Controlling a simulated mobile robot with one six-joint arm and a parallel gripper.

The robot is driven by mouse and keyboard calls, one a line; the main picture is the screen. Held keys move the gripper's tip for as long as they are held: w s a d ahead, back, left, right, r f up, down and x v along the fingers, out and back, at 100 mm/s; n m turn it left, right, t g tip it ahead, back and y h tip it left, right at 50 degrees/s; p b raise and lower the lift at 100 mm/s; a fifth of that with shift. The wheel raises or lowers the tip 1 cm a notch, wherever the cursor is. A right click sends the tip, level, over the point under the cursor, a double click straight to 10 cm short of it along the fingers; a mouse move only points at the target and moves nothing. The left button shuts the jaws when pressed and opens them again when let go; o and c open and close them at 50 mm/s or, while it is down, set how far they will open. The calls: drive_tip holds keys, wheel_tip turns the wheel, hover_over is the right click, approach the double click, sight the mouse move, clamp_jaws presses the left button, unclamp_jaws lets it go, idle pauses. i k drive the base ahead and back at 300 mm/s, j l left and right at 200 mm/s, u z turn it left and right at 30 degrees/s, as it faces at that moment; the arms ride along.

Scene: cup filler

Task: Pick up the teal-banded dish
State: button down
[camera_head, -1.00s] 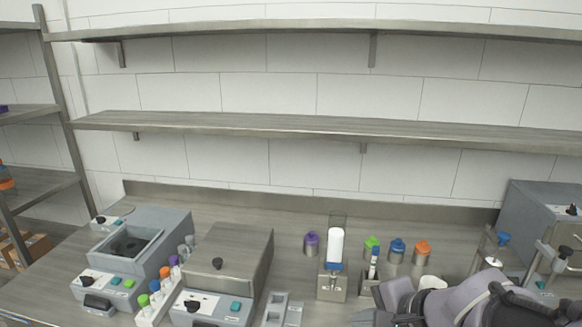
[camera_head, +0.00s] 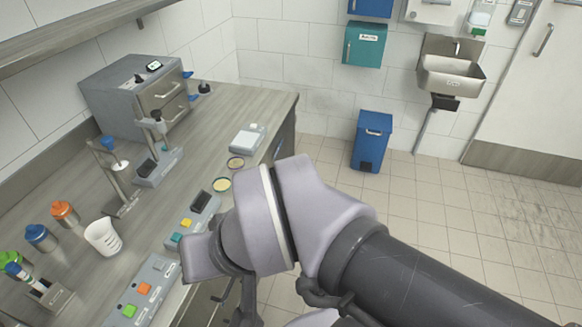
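Two small round shallow dishes lie on the bench near its front edge, beyond my arm. One dish (camera_head: 222,184) has a pale yellow inside. The other dish (camera_head: 236,163) looks brownish and lies just behind it. I cannot make out a teal band on either one. My arm's purple-grey links cross the lower middle, in front of and below the dishes. Dark parts hanging under the wrist run toward the bottom edge and may belong to my gripper; its fingertips cannot be made out.
A white scale (camera_head: 247,138) stands beyond the dishes. Button boxes (camera_head: 192,222) line the front edge, with a white cup (camera_head: 102,237) and stands (camera_head: 118,178) to the left. A grey drawer cabinet (camera_head: 140,98) is at the back. A blue bin (camera_head: 371,142) stands on open floor.

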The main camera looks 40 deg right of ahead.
sight(221, 184)
drive_tip(key=z, duration=0.5)
drive_tip(key=i+l+u, duration=0.4)
drive_tip(key=l, duration=0.25)
drive_tip(key=i+l+u, duration=0.35)
drive_tip(key=l, duration=0.45)
drive_tip(key=i+l+u, duration=0.2)
drive_tip(key=l, duration=0.2)
drive_tip(key=i, duration=0.05)
